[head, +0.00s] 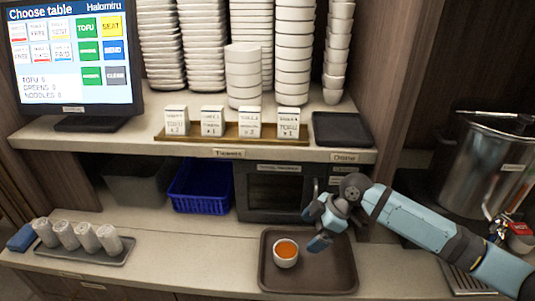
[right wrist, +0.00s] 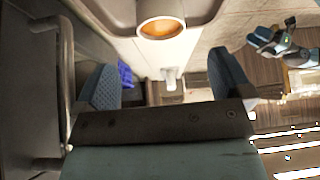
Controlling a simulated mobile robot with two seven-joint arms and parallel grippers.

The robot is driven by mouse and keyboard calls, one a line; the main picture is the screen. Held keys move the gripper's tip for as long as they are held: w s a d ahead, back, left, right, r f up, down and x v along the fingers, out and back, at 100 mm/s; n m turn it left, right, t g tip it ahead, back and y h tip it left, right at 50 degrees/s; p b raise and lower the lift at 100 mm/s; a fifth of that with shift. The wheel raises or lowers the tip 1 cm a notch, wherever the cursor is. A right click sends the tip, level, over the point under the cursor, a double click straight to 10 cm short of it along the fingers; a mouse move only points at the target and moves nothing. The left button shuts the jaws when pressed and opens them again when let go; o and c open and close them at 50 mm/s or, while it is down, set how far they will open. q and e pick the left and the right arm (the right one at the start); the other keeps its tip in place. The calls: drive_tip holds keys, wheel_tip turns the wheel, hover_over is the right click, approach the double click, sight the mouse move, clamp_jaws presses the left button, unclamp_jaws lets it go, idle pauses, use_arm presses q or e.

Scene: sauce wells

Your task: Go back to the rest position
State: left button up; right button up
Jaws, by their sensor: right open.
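The cup (right wrist: 162,22) also shows at the top of the right wrist view. Part of another blue and dark arm of mine (right wrist: 270,42) shows there at the upper right; its jaws are unclear.
A microwave (head: 275,193) and a blue basket (head: 200,188) sit under the shelf. Above are labelled boxes (head: 249,122), a black tray (head: 342,129) and stacked bowls. A steel pot (head: 487,165) stands right. Rolled towels (head: 88,236) lie left; the counter between them and the brown tray is clear.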

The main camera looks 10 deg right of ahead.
drive_tip(key=shift+m, duration=0.6)
drive_tip(key=s+a+f, duration=0.1)
drive_tip(key=s, duration=0.1)
drive_tip(key=s+a+f, duration=0.1)
drive_tip(key=s+a, duration=0.1)
drive_tip(key=s, duration=0.1)
drive_tip(key=s+a+f, duration=0.1)
drive_tip(key=s+a, duration=0.1)
drive_tip(key=shift+s+a+f, duration=0.15)
drive_tip(key=shift+s+f, duration=0.05)
drive_tip(key=shift+f, duration=0.15)
drive_tip(key=s+d+m+t+h, duration=0.1)
drive_tip(key=s+d+m+h, duration=0.35)
drive_tip(key=s, duration=0.65)
drive_tip(key=s+d+m+t+h, duration=0.2)
drive_tip(key=s+d+m, duration=0.3)
drive_tip(key=s+m, duration=0.45)
drive_tip(key=w+a+f+n+t+y+p, duration=0.2)
drive_tip(key=a+f+t, duration=0.4)
drive_tip(key=f, duration=0.4)
drive_tip(key=shift+w+a+t+y+p, duration=0.45)
drive_tip(key=shift+w+y+p, duration=0.2)
drive_tip(key=shift+w+p, duration=0.35)
